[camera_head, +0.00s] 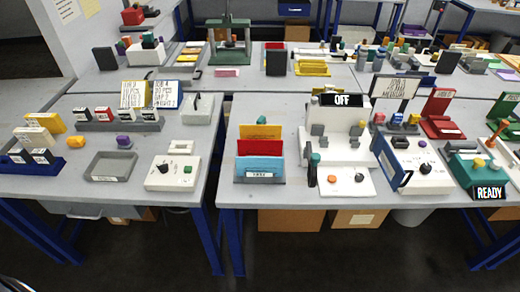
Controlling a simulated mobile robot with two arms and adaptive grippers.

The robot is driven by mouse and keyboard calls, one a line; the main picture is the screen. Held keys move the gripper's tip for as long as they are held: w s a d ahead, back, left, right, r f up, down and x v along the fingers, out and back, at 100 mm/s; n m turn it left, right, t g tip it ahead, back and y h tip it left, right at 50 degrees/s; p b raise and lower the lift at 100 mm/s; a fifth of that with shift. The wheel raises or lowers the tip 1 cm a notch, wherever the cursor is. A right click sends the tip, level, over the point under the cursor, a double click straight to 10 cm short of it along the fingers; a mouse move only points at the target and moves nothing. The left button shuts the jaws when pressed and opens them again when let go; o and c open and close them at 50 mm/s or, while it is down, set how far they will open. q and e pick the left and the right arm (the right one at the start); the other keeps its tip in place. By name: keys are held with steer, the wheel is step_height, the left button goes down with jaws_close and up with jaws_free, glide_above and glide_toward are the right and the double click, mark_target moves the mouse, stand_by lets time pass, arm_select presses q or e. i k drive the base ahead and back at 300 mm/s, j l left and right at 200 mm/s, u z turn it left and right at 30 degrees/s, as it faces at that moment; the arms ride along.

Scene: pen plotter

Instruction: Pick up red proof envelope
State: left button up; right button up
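A red envelope (260,147) stands upright in a grey rack (262,179) near the front left of the middle table. It is between a yellow-orange envelope (260,131) behind it and a blue envelope (259,163) in front. The blue one hides its lower part; the top strip shows. The rack has a small white label on its front, too small to read.
A white machine with an "OFF" sign (341,100) stands right of the rack. The left table holds a grey tray (110,166), a white box with knobs (173,173) and a blue rack (35,162). A gap separates the two front tables. A green "READY" device (473,170) is at right.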

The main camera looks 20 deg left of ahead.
mark_target(245, 147)
steer(key=i+l+u, duration=0.25)
steer(key=i, duration=0.2)
steer(key=i+l+u, duration=0.3)
steer(key=i, duration=0.15)
